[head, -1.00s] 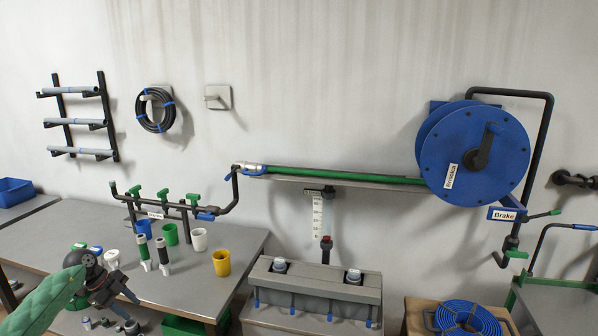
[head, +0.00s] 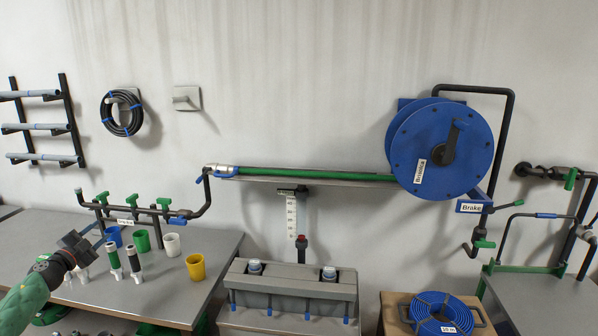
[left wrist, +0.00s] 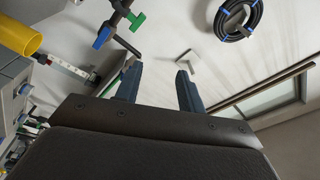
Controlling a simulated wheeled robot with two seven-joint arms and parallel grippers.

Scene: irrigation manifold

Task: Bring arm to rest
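My left arm (head: 22,300) comes in from the lower left in green, and its dark gripper (head: 75,243) is over the left part of the grey bench, in front of the manifold's left end. In the left wrist view the two fingers of my left gripper (left wrist: 158,80) stand well apart with nothing between them. Beyond them are the pale wall and a square wall plate. The gripper hides part of the bench and some small fittings. My right arm and gripper are in neither view.
The bench (head: 160,290) carries the manifold (head: 150,213) with green valves, several cups such as a yellow cup (head: 195,266), and two dark upright fittings. A blue hose reel (head: 405,165), a grey box (head: 250,285) and a coiled blue hose (head: 440,312) are farther right.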

